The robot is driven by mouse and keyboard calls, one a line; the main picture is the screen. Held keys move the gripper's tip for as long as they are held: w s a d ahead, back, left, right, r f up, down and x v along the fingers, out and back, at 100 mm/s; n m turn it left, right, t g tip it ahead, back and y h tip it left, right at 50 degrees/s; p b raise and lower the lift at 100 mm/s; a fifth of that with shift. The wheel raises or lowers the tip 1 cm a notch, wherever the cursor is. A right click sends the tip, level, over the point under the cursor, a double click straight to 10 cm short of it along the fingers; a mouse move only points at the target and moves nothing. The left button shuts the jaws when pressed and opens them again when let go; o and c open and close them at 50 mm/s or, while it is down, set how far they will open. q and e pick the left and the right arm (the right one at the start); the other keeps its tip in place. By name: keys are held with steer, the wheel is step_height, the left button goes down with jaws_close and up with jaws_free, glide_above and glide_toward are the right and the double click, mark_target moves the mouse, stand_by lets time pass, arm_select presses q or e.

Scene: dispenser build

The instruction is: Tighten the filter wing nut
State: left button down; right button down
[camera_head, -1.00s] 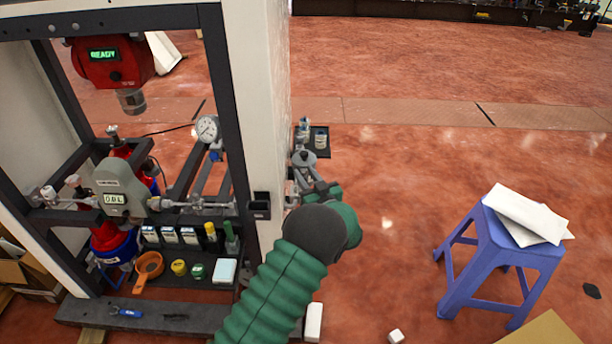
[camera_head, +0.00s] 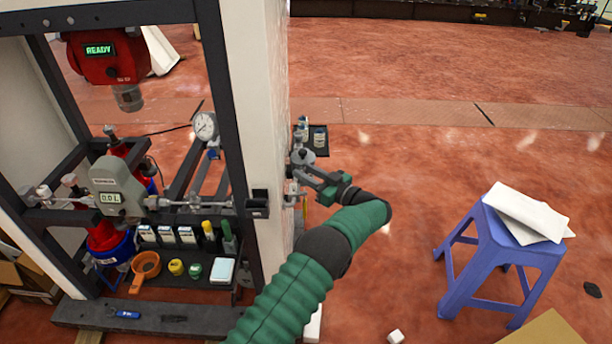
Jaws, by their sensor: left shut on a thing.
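The grey metal filter housing (camera_head: 302,157) is on the right side of the white panel of the dispenser frame. My left gripper (camera_head: 303,173) reaches it from the lower right, its green body tilted up and left. Its fingers are closed at the front of the housing, on a small part that fits the wing nut. The nut itself is too small and too covered by the fingers to make out. My right gripper is not in view.
A small dark shelf with little bottles (camera_head: 319,138) sits behind the filter. The dispenser frame (camera_head: 240,150) with gauge (camera_head: 204,126) and grey meter (camera_head: 116,186) stands to the left. A blue stool (camera_head: 505,235) with papers stands at right.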

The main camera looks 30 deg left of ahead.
arm_select(q)
steer(key=c, duration=1.1)
jaws_free()
steer(key=shift+r, duration=0.15)
